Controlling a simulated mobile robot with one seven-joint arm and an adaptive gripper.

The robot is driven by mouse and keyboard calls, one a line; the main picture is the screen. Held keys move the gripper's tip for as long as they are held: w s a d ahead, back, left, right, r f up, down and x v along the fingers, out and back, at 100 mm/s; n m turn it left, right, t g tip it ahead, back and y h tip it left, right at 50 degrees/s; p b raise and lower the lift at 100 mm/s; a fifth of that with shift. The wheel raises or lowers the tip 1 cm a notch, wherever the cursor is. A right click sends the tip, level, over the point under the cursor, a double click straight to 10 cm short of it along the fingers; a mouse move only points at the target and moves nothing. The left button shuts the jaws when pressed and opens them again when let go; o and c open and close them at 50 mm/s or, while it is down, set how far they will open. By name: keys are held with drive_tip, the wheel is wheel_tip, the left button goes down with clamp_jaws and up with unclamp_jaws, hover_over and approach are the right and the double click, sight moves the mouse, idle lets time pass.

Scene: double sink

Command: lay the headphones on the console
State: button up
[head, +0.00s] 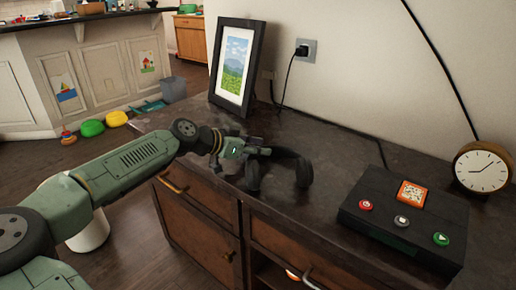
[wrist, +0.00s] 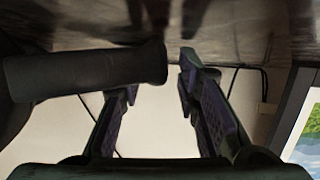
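The dark headphones (head: 304,172) stand on their ear cups on the dark top of the wooden console (head: 335,150), with the band arched above. My gripper (head: 262,150) is at the band, low over the top, reaching in from the left. In the wrist view, which looks upside down, my gripper's two fingers (wrist: 162,78) are spread, and I see nothing clamped between them. A dark rounded part of the headphones (wrist: 80,73) crosses in front of the left finger and hides its tip. I cannot tell whether it touches that finger.
A black box with colored buttons (head: 385,235) and a round clock (head: 482,168) stand to the right. Bare top lies between headphones and box.

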drive_tip(key=v, duration=1.2)
drive_tip(key=shift+r+b, duration=0.2)
drive_tip(key=shift+b, duration=0.1)
drive_tip(key=shift+w, duration=0.1)
